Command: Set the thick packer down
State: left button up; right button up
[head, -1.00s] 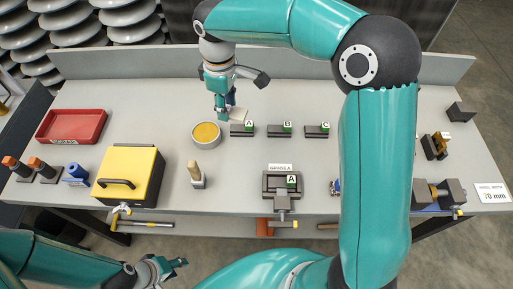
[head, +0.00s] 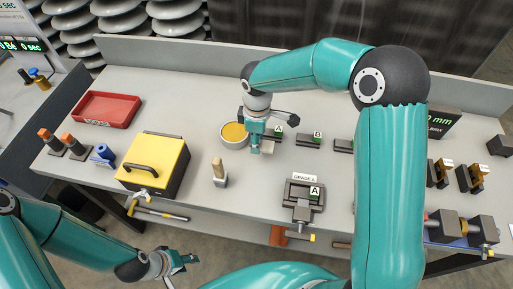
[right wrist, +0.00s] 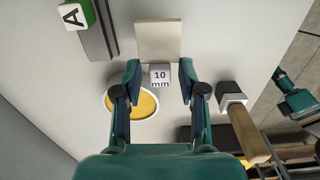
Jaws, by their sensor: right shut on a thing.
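The thick packer (right wrist: 158,41) is a flat beige plate with a white block marked "10 mm". My right gripper (right wrist: 159,82) is shut on that block, with a finger on each side. In the head view the packer (head: 267,148) shows small beside my right gripper (head: 257,150), just in front of block A and right of the round yellow dish. I cannot tell whether the packer touches the bench. My left gripper (head: 186,260) hangs in front of the bench, away from the objects; its jaw opening is too small to judge.
The yellow dish (head: 233,133) is close to my right gripper. Dark blocks marked A (head: 272,136) and B (head: 309,139) stand behind and to the right. A wooden-handled tool (head: 219,172), a yellow box (head: 151,160) and the Grade A vise (head: 303,196) stand nearer the front edge. Bare bench (head: 262,180) lies between.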

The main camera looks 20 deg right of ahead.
aim_at(257, 155)
jog(key=shift+f, duration=2.3)
jog(key=shift+f, duration=0.1)
jog(key=o, duration=1.1)
jog(key=shift+o, duration=0.2)
